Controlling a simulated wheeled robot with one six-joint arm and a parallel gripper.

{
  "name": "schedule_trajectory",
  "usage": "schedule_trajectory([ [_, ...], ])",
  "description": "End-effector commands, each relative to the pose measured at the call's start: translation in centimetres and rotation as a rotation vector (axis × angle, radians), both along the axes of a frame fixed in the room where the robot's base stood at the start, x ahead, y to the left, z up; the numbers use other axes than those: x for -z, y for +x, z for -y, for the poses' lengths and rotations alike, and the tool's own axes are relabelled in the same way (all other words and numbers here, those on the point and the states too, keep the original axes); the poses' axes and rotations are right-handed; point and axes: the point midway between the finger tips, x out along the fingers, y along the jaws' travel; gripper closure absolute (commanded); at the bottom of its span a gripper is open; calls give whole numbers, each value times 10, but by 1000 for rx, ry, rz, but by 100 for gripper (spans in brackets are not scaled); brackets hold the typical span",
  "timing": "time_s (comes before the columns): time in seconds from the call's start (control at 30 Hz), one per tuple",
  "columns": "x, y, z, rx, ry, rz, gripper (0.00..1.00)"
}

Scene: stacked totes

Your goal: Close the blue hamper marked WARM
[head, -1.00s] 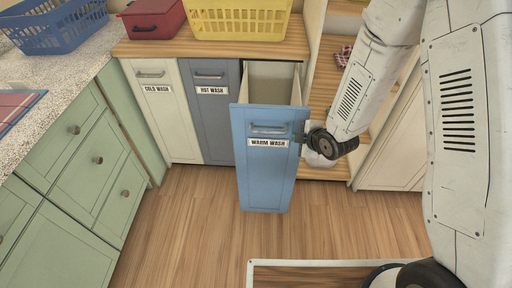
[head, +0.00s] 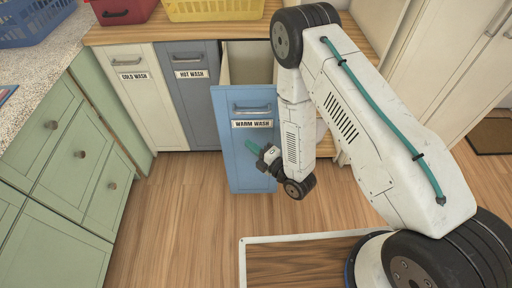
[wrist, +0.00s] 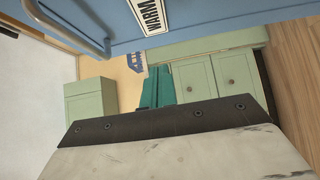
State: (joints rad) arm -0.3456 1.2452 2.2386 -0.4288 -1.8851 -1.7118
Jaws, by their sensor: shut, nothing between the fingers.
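The blue hamper front marked WARM WASH (head: 247,168) is pulled out from the row of hampers, and its pale inner bin (head: 250,62) shows behind its top edge. A bar handle (head: 251,108) sits above its label (head: 252,124). My gripper (head: 252,147), with teal fingers, is shut and empty in front of the blue panel, below the label and towards its right side. I cannot tell whether it touches the panel. In the wrist view the teal fingers (wrist: 157,88) are together, and the blue front (wrist: 200,22) with its handle (wrist: 72,28) crosses the top.
The white COLD WASH hamper (head: 145,105) and grey HOT WASH hamper (head: 192,100) stand shut to the left. Green drawers (head: 75,150) line the left side. A yellow basket (head: 215,10) and red box (head: 120,10) stand on the wooden top. The floor (head: 180,215) in front is clear.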

Motion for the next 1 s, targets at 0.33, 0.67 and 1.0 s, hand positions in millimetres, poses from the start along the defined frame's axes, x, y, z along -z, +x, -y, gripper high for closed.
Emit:
schedule_trajectory([
  [0.33, -1, 57, -38, 4, 1, 1, 100],
  [0.67, 0, 81, -37, 1, 0, -1, 100],
  [1.0, 0, 82, -37, 1, 0, -1, 100],
])
